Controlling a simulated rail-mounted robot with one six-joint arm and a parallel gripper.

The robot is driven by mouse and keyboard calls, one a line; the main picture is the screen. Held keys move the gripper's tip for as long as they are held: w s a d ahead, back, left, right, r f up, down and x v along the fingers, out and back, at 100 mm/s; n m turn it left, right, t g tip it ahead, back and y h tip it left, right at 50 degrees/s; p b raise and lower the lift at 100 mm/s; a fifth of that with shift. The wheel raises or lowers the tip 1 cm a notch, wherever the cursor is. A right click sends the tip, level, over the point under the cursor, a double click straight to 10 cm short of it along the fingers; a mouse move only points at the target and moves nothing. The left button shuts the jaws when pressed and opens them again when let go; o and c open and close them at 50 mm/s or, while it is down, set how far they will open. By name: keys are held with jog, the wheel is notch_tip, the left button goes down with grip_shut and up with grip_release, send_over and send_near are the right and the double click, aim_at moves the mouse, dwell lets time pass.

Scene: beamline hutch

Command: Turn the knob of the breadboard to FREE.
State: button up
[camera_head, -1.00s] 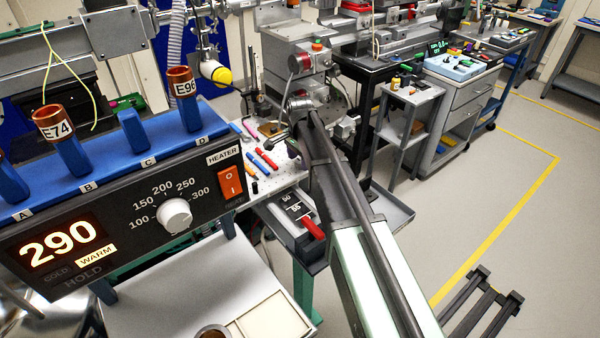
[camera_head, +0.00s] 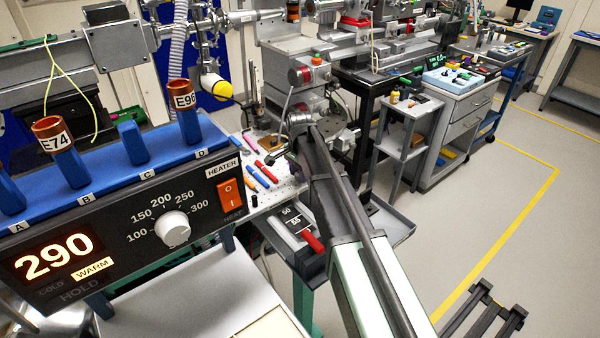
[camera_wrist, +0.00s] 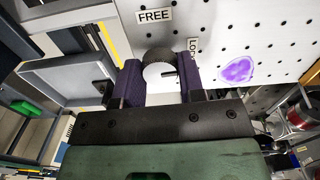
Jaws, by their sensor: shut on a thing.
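The breadboard (camera_wrist: 235,35) is a white perforated plate across the top of the wrist view. Its knob (camera_wrist: 160,60) has a dark knurled rim and a pale face. A FREE label (camera_wrist: 154,15) lies above the knob in the picture, and a partly hidden LOCK label (camera_wrist: 194,47) lies to its right. My gripper (camera_wrist: 160,80) is shut on the knob, one purple finger on each side. I cannot clearly read which way the knob points. In the head view the breadboard (camera_head: 258,199) shows beside my arm, which hides the knob and most of the gripper.
A purple blotch (camera_wrist: 238,70) marks the plate. Several coloured pens (camera_head: 258,178) lie on the breadboard. A grey tray (camera_head: 395,226) stands close to my arm. A heater box (camera_head: 130,235) with tubes on a blue rack fills the left foreground. The floor at right is open.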

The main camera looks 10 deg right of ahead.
jog(key=n, duration=1.3)
jog(key=shift+n, duration=2.1)
jog(key=o, duration=0.9)
jog(key=shift+r, duration=0.1)
